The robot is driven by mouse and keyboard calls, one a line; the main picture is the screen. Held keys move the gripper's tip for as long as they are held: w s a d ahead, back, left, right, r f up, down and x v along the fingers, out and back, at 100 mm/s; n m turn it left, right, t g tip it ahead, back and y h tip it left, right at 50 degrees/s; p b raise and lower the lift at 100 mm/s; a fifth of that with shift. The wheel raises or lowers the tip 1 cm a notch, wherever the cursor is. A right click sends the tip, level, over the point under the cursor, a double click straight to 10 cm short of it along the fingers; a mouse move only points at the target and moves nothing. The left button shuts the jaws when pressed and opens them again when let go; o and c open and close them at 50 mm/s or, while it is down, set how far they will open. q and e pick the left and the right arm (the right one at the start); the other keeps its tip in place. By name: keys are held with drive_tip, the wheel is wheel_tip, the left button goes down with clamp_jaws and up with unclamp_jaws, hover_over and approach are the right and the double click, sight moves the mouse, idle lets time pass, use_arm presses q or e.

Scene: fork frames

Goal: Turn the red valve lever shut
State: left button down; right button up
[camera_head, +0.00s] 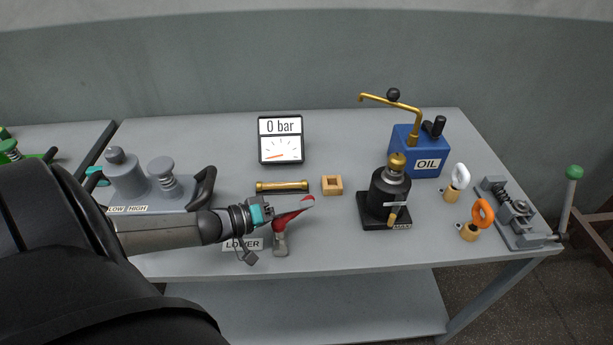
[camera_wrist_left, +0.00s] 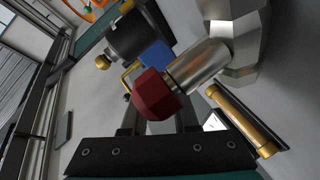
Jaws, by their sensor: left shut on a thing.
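The red valve lever (camera_head: 293,213) sits on a small grey metal valve body (camera_head: 281,242) near the table's front edge, beside a "LOWER" label (camera_head: 243,244). The lever slants up to the right in the head view. My left gripper (camera_head: 271,211) comes in from the left and is shut on the red lever. In the left wrist view the lever's red end (camera_wrist_left: 160,96) shows at the fingertips (camera_wrist_left: 160,122), with the silver valve stem behind it. The fingers' contact is partly hidden. My right gripper is not in view.
A gauge (camera_head: 281,141) reads 0 bar. A brass rod (camera_head: 282,186) and a wooden square (camera_head: 332,185) lie behind the lever. A black jack (camera_head: 388,196) stands to the right, a blue oil can (camera_head: 415,152) behind it. A grey pump (camera_head: 165,181) stands at left.

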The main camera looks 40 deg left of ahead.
use_arm(q)
drive_tip(key=shift+s+d+m+g+h+b, duration=0.1)
drive_tip(key=shift+d+m+g+h+b, duration=0.3)
drive_tip(key=shift+m+h+b, duration=0.25)
drive_tip(key=shift+s+d+m+g+h+b, duration=0.1)
drive_tip(key=shift+d+m+g+h+b, duration=0.15)
drive_tip(key=shift+m+g+h+b, duration=0.4)
drive_tip(key=c, duration=0.7)
unclamp_jaws()
drive_tip(key=p+v, duration=0.3)
drive_tip(key=v, duration=1.2)
drive_tip(key=shift+s+f, duration=0.1)
drive_tip(key=shift+f, duration=0.05)
